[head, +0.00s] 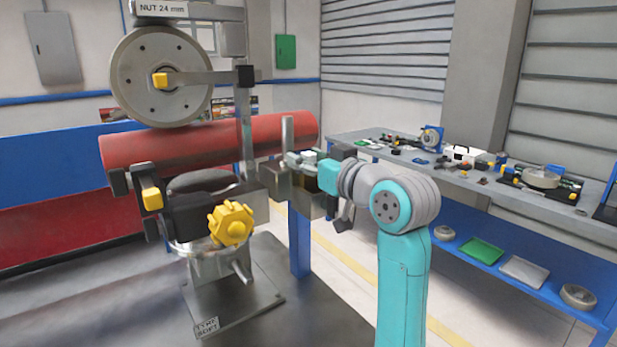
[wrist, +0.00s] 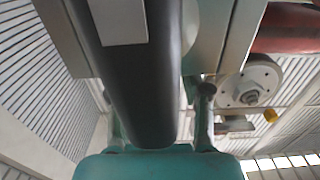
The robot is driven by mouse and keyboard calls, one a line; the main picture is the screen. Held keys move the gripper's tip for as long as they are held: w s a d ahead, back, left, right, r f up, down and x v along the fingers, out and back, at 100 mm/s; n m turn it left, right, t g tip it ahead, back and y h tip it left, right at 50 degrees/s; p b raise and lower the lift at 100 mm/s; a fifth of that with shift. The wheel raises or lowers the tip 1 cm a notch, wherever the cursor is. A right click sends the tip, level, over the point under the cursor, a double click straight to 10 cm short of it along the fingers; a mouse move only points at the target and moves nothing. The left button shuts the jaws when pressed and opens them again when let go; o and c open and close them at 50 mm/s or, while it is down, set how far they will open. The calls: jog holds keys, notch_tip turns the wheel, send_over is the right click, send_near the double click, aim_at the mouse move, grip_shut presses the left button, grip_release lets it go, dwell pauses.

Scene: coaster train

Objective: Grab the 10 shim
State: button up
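I cannot make out a shim marked 10 in either view. My gripper (head: 303,160) is beside the grey metal block (head: 292,188) at the right end of the wheel stand, and the arm hides part of this spot in the head view. In the wrist view a thick dark cylinder (wrist: 135,80) with a grey patch fills the middle. Teal gripper parts show on both sides of it. I cannot tell whether the fingers touch anything or how far apart they are.
The stand holds a grey wheel (head: 160,77), a red cylinder (head: 215,143) and a yellow knob (head: 231,223). The wheel also shows in the wrist view (wrist: 250,82). A workbench (head: 480,190) with several parts is at the right. Bare floor lies between.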

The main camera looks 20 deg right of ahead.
grip_shut()
jog(key=shift+r, duration=0.15)
